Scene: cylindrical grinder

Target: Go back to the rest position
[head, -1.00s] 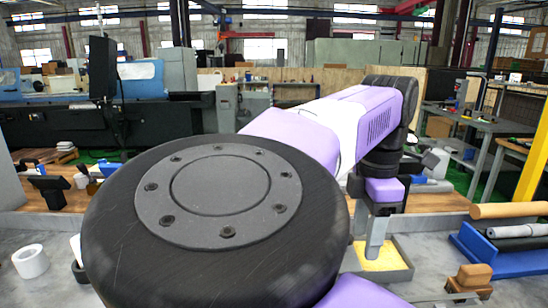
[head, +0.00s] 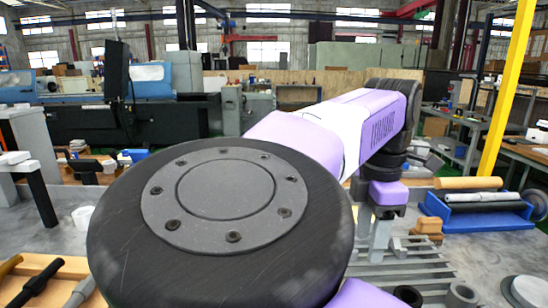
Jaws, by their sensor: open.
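My gripper (head: 376,238) hangs below the purple wrist of my folded arm, right of centre in the head view. Its grey fingers point down and are open, with nothing seen between them. A grey slatted rack (head: 408,262) lies behind and below the fingers; I cannot tell the gap between them. The large dark round joint of my own arm fills the lower middle and hides much of the table behind it.
A blue holder with rolls (head: 480,212) and a brown block (head: 428,228) are at the right. A white ring (head: 83,217) and a wooden tray with dark-handled tools (head: 45,282) are at the left. A yellow post (head: 507,90) stands at the right. Machines line the back.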

